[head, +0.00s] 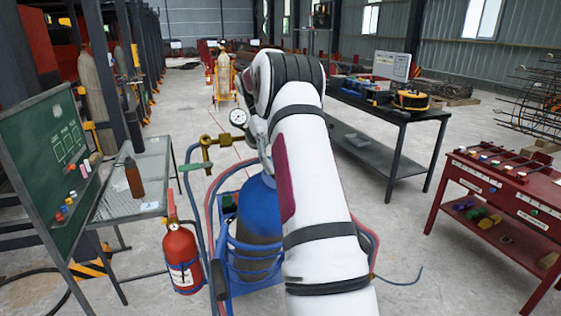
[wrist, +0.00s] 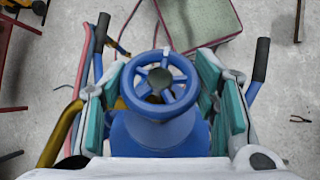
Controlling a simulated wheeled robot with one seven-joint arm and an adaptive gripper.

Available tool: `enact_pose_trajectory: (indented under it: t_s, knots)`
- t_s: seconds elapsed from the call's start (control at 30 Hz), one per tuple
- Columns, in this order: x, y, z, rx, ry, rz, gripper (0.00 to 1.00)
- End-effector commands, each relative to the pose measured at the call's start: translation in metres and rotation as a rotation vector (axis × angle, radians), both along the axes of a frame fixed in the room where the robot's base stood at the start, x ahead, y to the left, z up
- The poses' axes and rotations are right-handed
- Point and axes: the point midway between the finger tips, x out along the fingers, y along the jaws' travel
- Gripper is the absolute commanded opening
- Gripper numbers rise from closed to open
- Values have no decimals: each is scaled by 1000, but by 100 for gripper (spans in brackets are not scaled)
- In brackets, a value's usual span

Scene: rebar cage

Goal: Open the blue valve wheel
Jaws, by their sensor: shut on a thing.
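The blue valve wheel (wrist: 178,103), a spoked ring with a hub, sits in the middle of the wrist view on top of the blue cylinder (wrist: 130,142). My gripper (wrist: 163,82) has one teal-padded finger on each side of the wheel and is shut on it. In the head view the blue cylinder (head: 259,205) stands in a blue cart (head: 240,285). My white arm covers the wheel and the gripper there.
A brass regulator (head: 208,150) with a gauge (head: 238,117) and hoses is left of the cylinder. A fire extinguisher (head: 181,255) hangs beside the cart. A grey table (head: 148,185) stands left, a dark workbench (head: 375,150) behind right, a red bench (head: 490,200) far right.

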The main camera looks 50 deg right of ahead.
Motion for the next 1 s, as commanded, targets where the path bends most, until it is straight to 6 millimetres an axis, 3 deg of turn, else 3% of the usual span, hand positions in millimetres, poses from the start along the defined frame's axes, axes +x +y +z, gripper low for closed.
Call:
enact_pose_trajectory:
  t_s: [0.27, 0.3, 0.4, 0.77, 1.0]
  knots:
    - [0, 0, -3, 3, 3, 1, 27]
    - [0, 0, -3, 3, 3, 1, 57]
    - [0, 0, -3, 3, 2, 1, 76]
    - [0, 0, -1, 5, -2, -11, 76]
    - [-1, -3, -1, 77, -47, -166, 76]
